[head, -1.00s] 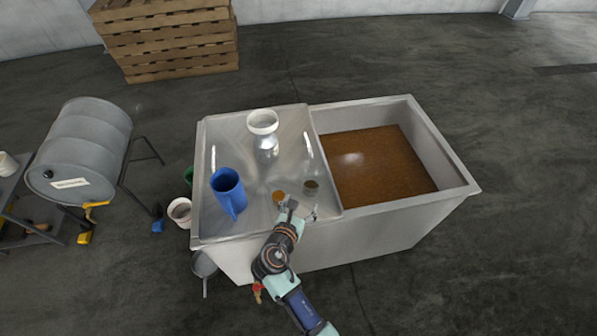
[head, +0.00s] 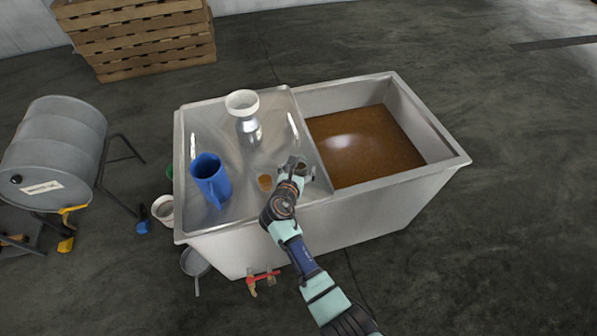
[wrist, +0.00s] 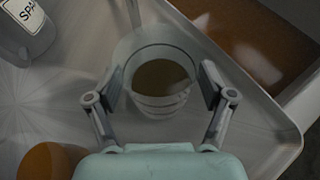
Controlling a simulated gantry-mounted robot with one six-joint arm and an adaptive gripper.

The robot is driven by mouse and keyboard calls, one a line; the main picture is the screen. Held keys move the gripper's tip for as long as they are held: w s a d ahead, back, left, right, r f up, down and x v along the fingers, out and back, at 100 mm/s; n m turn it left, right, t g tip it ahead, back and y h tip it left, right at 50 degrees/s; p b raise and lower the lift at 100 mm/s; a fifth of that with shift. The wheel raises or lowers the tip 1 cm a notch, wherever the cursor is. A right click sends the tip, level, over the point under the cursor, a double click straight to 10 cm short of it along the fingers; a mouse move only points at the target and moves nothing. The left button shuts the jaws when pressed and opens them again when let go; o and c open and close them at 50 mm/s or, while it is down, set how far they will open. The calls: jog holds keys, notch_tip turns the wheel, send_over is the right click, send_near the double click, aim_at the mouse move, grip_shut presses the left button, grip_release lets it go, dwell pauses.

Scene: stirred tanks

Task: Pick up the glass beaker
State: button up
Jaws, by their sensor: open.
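The glass beaker (wrist: 160,92) holds brown liquid and stands upright on the metal lid of the tank. In the wrist view it sits between the two open fingers of my gripper (wrist: 159,90), with a gap to the finger on each side. In the head view my gripper (head: 293,163) is over the lid near its front right edge. There the beaker (head: 304,171) is partly hidden behind the gripper.
A small amber object (head: 265,182) stands just left of the gripper. A blue jug (head: 210,180) and a metal can with a white rim (head: 243,103) stand on the lid (head: 222,131). The open tank half with brown contents (head: 365,146) lies right. Red-handled valves (head: 262,277) are on the front.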

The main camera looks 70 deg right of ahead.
jog(key=c, duration=1.3)
